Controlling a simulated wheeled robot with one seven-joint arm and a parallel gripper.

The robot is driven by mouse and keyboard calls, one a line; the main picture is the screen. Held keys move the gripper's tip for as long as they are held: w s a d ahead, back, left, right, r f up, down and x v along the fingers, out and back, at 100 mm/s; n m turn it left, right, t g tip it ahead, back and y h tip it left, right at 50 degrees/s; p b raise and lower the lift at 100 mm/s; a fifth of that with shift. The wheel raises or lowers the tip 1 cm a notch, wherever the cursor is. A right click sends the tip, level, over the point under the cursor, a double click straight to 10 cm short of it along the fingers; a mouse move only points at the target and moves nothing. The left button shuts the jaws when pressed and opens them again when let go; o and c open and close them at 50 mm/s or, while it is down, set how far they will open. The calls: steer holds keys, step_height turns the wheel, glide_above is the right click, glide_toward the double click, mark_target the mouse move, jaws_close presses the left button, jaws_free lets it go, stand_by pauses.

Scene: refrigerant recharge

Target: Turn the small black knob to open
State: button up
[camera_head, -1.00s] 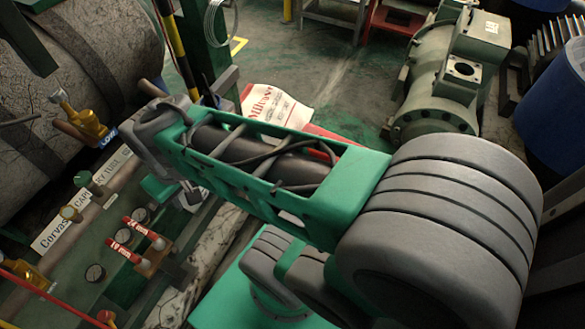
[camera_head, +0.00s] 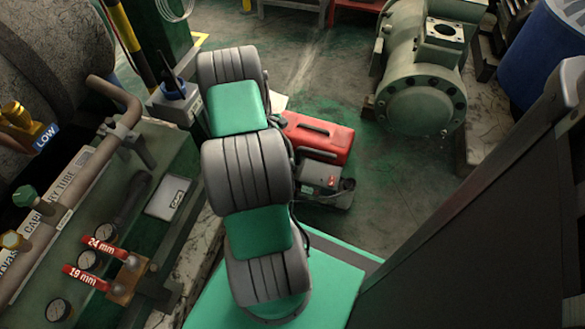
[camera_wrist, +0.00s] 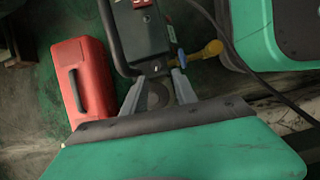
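The wrist view shows my gripper (camera_wrist: 158,84) with its two grey fingers apart. A dark round shape lies between and behind the fingers, and I cannot tell if it is part of the machine below. Beyond the fingertips is a small machine (camera_wrist: 142,35) with a grey and red top, a black handle and small dark controls. A yellow fitting (camera_wrist: 207,50) is at its right side. In the head view the machine (camera_head: 318,176) stands on the floor right of my arm, with a dark round part at its right end. I cannot single out the small black knob with certainty. My gripper is hidden in the head view.
A red case (camera_wrist: 80,82) lies beside the machine; it also shows in the head view (camera_head: 320,138). A green panel with gauges and red-handled valves (camera_head: 95,248) is at left. A green compressor (camera_head: 420,85) and a blue barrel (camera_head: 555,50) stand at right.

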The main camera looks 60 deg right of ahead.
mark_target(294, 167)
steer(key=b+x, duration=0.1)
steer(key=x, duration=0.1)
steer(key=b+x, duration=0.1)
steer(key=x, duration=0.2)
steer(key=d+b+x, duration=0.1)
steer(key=x, duration=0.2)
steer(key=shift+b, duration=0.35)
steer(key=shift+c, duration=0.2)
jaws_close()
steer(key=shift+r, duration=0.1)
